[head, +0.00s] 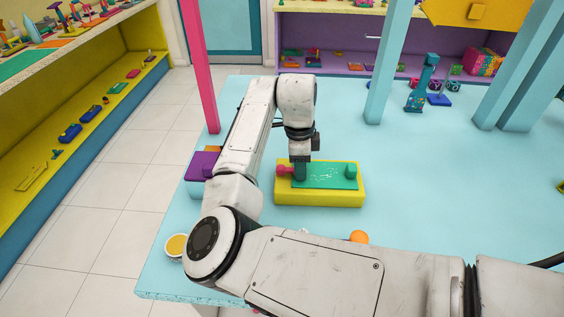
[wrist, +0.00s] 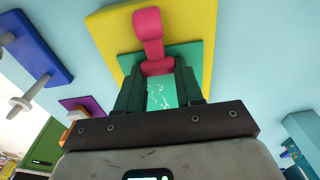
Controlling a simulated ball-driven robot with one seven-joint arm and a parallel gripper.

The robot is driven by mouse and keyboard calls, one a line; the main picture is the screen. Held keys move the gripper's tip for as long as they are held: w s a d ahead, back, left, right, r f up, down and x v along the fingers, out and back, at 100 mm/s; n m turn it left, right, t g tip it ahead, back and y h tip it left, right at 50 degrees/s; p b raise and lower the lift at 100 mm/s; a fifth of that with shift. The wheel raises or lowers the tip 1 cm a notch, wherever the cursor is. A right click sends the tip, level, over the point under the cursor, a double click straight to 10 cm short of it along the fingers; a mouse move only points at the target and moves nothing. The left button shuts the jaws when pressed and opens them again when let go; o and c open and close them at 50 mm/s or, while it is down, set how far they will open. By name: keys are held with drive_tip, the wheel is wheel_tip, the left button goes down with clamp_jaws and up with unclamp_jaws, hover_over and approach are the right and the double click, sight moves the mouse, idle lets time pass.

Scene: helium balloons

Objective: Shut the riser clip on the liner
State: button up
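A pink clip (head: 284,169) sits at the left end of a yellow block (head: 320,198). I take it to be the riser clip. A green sheet with white marks (head: 325,182), apparently the liner, lies on the block. My gripper (head: 300,178) points down over the sheet's left part, just right of the clip's pink knob. In the wrist view my gripper (wrist: 158,68) has its fingers apart. The lower part of the pink clip (wrist: 150,30) shows between the fingertips; I cannot tell whether they touch it. Green sheet (wrist: 160,95) shows in the gap.
A green knob (head: 351,171) stands at the block's right end. A purple block (head: 202,165) lies to the left, a yellow-filled cup (head: 177,246) at the table's left edge. A pink post (head: 200,70) and a blue post (head: 386,65) rise behind. The table's right side is mostly clear.

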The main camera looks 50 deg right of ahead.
drive_tip(key=o, duration=0.3)
drive_tip(key=shift+f, duration=0.15)
drive_tip(key=shift+o, duration=0.2)
drive_tip(key=shift+a, duration=0.1)
drive_tip(key=shift+w+r+p, duration=0.15)
drive_tip(key=shift+r+p, duration=1.5)
drive_tip(key=shift+r, duration=0.5)
drive_tip(key=shift+r, duration=0.1)
drive_tip(key=shift+w+a+r+p, duration=0.1)
drive_tip(key=shift+w+r+p, duration=0.05)
drive_tip(key=shift+r+p, duration=1.65)
drive_tip(key=shift+r, duration=0.1)
